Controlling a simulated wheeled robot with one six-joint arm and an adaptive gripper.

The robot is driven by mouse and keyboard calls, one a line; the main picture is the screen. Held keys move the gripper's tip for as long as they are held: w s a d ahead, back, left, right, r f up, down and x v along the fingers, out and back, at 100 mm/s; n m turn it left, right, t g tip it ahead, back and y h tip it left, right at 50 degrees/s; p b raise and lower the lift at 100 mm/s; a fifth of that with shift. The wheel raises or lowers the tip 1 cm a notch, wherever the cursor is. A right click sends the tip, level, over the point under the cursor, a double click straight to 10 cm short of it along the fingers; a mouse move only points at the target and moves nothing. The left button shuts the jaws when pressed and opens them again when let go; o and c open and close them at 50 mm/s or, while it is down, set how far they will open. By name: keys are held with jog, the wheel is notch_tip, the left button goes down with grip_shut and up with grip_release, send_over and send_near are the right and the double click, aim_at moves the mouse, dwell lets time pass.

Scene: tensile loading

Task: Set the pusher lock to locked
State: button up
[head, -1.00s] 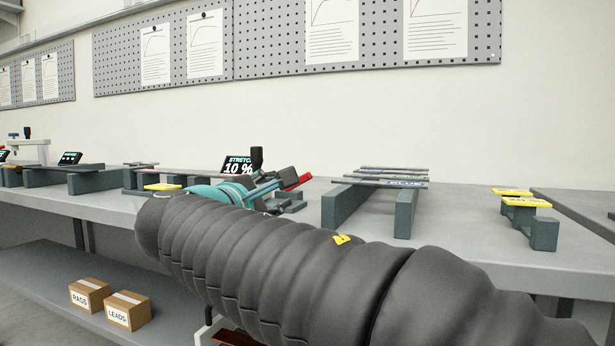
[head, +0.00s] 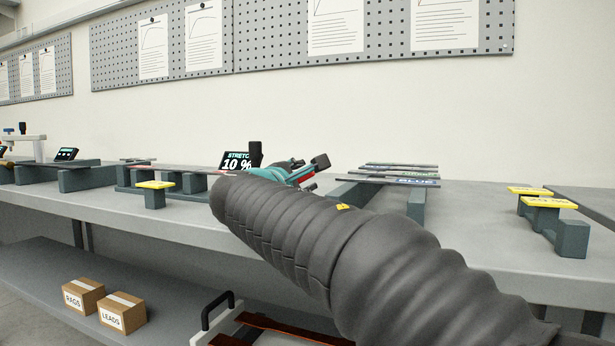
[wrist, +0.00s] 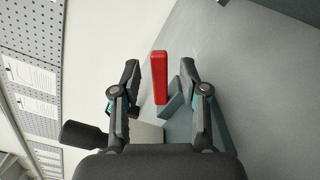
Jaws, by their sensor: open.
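A red bar-shaped handle (wrist: 159,78) shows in the wrist view, between and just beyond the fingers of my gripper (wrist: 160,80). The fingers are open, one on each side of it, and I see no clear contact. In the head view a small part of the red handle (head: 308,187) shows beside my teal and black gripper (head: 306,168). My own dark sleeved arm hides most of what lies around it. I cannot read any lock marking, so the lock's setting is not clear.
A display reading STRETCH 10 % (head: 236,161) stands behind my gripper on the grey bench (head: 475,215). Labelled dark strips (head: 400,180) lie across grey rails to the right. Yellow-topped blocks stand at left (head: 155,186) and far right (head: 548,203). A pegboard (head: 270,50) hangs above.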

jog(key=shift+x, duration=1.35)
grip_shut()
